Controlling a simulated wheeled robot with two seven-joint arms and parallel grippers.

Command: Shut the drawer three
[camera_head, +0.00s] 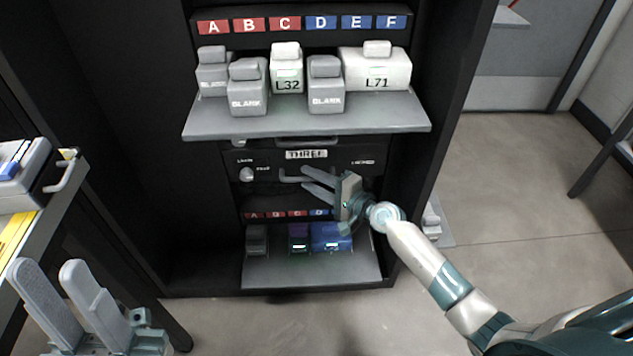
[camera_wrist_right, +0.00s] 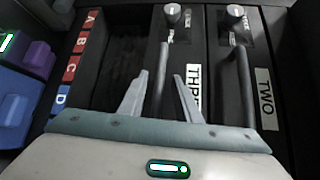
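Drawer three has a black front (camera_head: 342,163) with a white THREE label, between the upper grey shelf and the lower bay of the black cabinet. In the right wrist view its label (camera_wrist_right: 193,85) and bar handle (camera_wrist_right: 161,80) show. My right gripper (camera_head: 303,178) is at this handle; in the right wrist view its fingers (camera_wrist_right: 158,88) stand apart on either side of the bar, with gaps visible. I cannot tell how far the drawer is pulled out. My left gripper (camera_head: 50,268) is open and empty at the lower left, away from the cabinet.
The grey upper shelf (camera_head: 200,128) juts out above drawer three, holding several grey and white modules. Below, a grey lower shelf (camera_head: 310,270) holds blue and purple modules. Drawer two's label (camera_wrist_right: 265,98) shows beside drawer three. A cart (camera_head: 50,225) stands at left.

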